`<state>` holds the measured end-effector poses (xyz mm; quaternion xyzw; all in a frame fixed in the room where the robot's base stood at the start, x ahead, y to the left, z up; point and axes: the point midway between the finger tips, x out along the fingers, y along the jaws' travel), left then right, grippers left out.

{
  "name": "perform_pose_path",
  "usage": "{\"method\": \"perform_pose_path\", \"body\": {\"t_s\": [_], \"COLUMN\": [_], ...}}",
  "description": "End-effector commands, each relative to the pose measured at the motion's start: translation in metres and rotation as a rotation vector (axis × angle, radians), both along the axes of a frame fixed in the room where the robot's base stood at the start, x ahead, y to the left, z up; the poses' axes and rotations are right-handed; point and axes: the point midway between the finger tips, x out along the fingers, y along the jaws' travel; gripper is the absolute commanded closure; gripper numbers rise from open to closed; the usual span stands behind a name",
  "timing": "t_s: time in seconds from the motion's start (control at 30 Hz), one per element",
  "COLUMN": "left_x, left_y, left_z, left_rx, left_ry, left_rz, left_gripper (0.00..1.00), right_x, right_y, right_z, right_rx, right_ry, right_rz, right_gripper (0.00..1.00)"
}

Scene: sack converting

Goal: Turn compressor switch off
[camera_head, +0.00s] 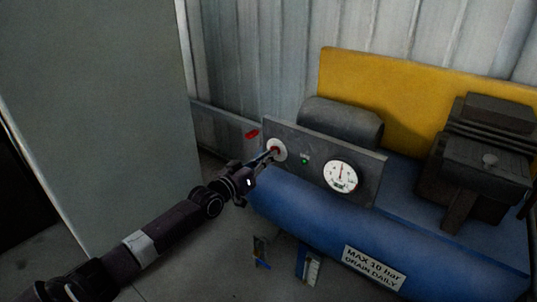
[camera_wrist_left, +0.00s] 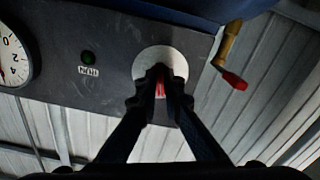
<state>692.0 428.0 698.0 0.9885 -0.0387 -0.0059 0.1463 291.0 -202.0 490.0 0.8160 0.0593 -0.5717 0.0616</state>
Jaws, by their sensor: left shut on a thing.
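The compressor (camera_head: 310,210) has a blue tank and a grey control panel (camera_head: 313,172). The switch has a round white plate (camera_head: 281,144) at the panel's left end and a red knob, which shows in the left wrist view (camera_wrist_left: 161,89). My left gripper (camera_head: 271,152) is at the switch, with its fingers shut on the red knob (camera_wrist_left: 160,93). The fingers hide part of the knob and plate. A green lamp (camera_head: 304,161) on the panel appears lit, with a small label below it in the wrist view. My right gripper is in neither view.
A pressure gauge (camera_head: 341,176) sits right of the lamp. A valve with a red handle tip (camera_head: 252,134) sticks out left of the panel. A large grey cabinet (camera_head: 110,100) stands at the left. A yellow guard (camera_head: 390,95) and corrugated wall (camera_head: 270,50) are behind.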

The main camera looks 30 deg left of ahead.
Motion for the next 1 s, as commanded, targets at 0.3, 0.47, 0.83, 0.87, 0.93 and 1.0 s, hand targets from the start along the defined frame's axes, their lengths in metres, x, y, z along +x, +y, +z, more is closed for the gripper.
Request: {"method": "perform_pose_path", "body": {"t_s": [0.3, 0.47, 0.83, 0.87, 0.93, 1.0], "left_x": [0.0001, 0.0001, 0.0002, 0.0002, 0.0002, 0.0002], "left_y": [-0.0002, -0.0002, -0.0001, -0.0001, 0.0000, 0.0000], "left_z": [0.0009, 0.0009, 0.0008, 0.0008, 0.0007, 0.0008], "left_rx": [-0.179, -0.223, -0.246, -0.246, -0.246, -0.246], "left_ry": [0.013, 0.017, 0.018, 0.018, 0.018, 0.018], "left_rz": [0.000, 0.000, 0.000, 0.000, 0.000, 0.000], "left_gripper": [1.00, 1.00, 1.00, 1.00, 1.00, 1.00], "right_x": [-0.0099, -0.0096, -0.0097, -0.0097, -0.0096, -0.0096], "right_y": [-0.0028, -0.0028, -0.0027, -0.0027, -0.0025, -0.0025], "right_z": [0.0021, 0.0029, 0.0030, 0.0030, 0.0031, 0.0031], "right_rx": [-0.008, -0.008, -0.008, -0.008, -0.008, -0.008], "right_ry": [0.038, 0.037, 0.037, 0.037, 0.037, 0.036], "right_rz": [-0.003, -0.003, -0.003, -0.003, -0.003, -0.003], "right_gripper": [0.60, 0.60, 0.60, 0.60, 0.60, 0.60]}}
